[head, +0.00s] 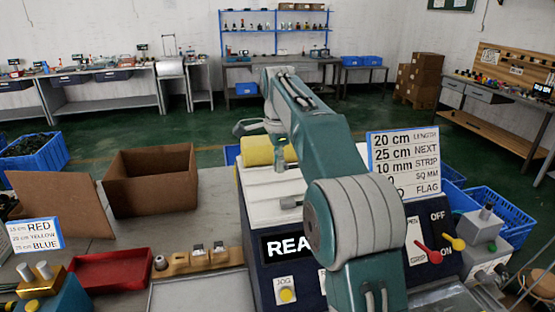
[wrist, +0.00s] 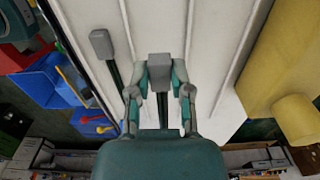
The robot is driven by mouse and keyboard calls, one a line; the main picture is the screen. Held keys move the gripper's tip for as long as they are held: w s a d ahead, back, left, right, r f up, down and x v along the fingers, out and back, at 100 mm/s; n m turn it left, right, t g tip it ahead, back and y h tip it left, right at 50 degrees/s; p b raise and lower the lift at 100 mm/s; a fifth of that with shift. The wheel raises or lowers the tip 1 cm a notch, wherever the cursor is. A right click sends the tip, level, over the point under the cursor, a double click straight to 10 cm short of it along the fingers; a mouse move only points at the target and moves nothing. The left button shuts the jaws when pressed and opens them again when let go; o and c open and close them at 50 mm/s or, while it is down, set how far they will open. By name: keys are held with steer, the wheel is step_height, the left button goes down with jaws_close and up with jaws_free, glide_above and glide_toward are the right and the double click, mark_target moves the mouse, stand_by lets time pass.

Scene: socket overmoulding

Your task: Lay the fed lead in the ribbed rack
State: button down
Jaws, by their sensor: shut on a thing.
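In the head view my gripper (head: 281,163) hangs over the same top, partly hidden by my arm.
The machine's dark front has a partly hidden display (head: 287,245) and a yellow JOG button (head: 286,295). A length sign (head: 404,165) stands right. A cardboard box (head: 152,182), red tray (head: 112,268), wooden holder (head: 200,260) and colour sign (head: 35,235) occupy the left bench.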

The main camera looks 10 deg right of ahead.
mark_target(278, 189)
steer(key=shift+f, duration=2.8)
steer(key=shift+c, duration=2.3)
jaws_free()
